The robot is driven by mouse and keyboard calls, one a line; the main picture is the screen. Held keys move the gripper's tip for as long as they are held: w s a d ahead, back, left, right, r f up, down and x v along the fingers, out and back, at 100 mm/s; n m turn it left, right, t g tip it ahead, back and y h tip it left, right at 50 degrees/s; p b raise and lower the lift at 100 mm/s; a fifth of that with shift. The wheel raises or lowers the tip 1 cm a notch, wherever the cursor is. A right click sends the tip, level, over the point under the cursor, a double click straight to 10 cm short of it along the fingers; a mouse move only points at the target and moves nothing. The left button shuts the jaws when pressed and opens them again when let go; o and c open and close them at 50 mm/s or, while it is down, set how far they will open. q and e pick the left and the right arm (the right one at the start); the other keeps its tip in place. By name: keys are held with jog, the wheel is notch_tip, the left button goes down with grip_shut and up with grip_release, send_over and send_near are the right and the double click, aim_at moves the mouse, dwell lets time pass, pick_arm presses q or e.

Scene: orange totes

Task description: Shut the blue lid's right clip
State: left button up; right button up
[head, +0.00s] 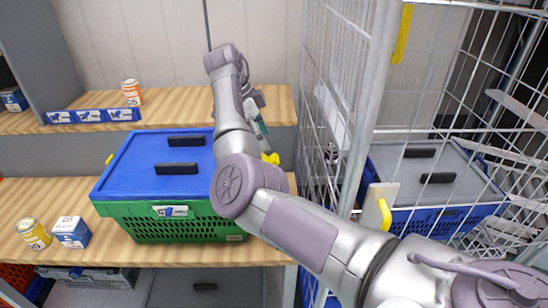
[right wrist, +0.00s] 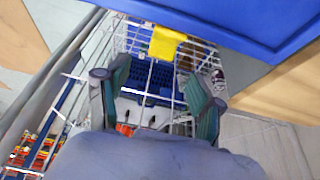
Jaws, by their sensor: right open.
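A blue lid (head: 150,150) lies on a green crate (head: 185,228) on the wooden shelf. Its right clip (head: 270,158) is yellow and sticks out at the lid's right edge. In the right wrist view the clip (right wrist: 165,42) hangs off the blue lid (right wrist: 250,20), just beyond and between my fingertips, with no clear contact. My right gripper (head: 261,123) is at the lid's right side, partly hidden behind my arm. In its wrist view the gripper (right wrist: 160,78) is open and empty. The lid's left clip (head: 109,158) is also yellow. My left gripper is not in view.
A wire cage trolley (head: 335,100) stands close on the right, holding a grey-lidded blue crate (head: 450,215).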

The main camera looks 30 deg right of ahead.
aim_at(274, 157)
jog(key=x, duration=0.7)
jog(key=shift+p, duration=0.4)
jog(key=shift+d+f, duration=0.2)
jog(key=shift+f, duration=0.2)
jog(key=shift+c, duration=0.4)
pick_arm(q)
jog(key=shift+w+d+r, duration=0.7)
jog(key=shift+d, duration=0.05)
pick_arm(e)
jog(key=c, duration=1.1)
